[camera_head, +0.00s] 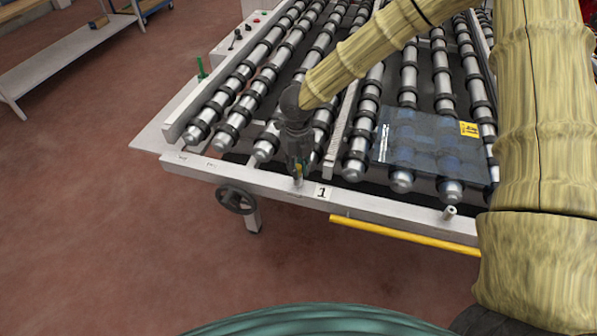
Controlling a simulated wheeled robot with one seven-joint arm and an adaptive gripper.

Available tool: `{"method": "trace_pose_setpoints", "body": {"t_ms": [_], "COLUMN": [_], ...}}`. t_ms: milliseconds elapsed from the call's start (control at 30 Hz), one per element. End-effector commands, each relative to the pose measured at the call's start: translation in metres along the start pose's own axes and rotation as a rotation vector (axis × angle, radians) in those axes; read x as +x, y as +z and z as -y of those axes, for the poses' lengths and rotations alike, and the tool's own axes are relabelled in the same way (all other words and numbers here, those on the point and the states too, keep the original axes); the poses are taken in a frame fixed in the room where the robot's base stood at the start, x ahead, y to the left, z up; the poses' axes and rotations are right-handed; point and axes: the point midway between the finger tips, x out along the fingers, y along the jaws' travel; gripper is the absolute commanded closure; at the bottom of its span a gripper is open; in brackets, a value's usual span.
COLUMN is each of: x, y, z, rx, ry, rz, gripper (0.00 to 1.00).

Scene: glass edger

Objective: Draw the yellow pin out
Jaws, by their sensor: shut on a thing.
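The yellow pin (298,169) shows only as a small yellow patch at the front rail (255,184) of the roller table, just left of a plate marked 1. My gripper (298,172) points down over the front rail and is shut on the pin. The jaws hide most of the pin. How far it sits in the rail cannot be told.
Rows of rollers (408,85) fill the table behind my gripper. A glass sheet (430,145) with a yellow label lies on them at right. A handwheel (236,199), a yellow bar (405,235) and a grey peg (450,211) are at the front.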

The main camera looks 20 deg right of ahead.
Motion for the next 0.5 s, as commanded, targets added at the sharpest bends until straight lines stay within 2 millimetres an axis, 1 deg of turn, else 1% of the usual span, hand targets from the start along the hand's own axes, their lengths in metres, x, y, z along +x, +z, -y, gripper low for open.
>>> {"method": "trace_pose_setpoints", "body": {"t_ms": [500], "x": [-0.0078], "y": [0.0001], "z": [-0.0001], "rx": [0.000], "ry": [0.000], "rz": [0.000], "gripper": [1.00]}}
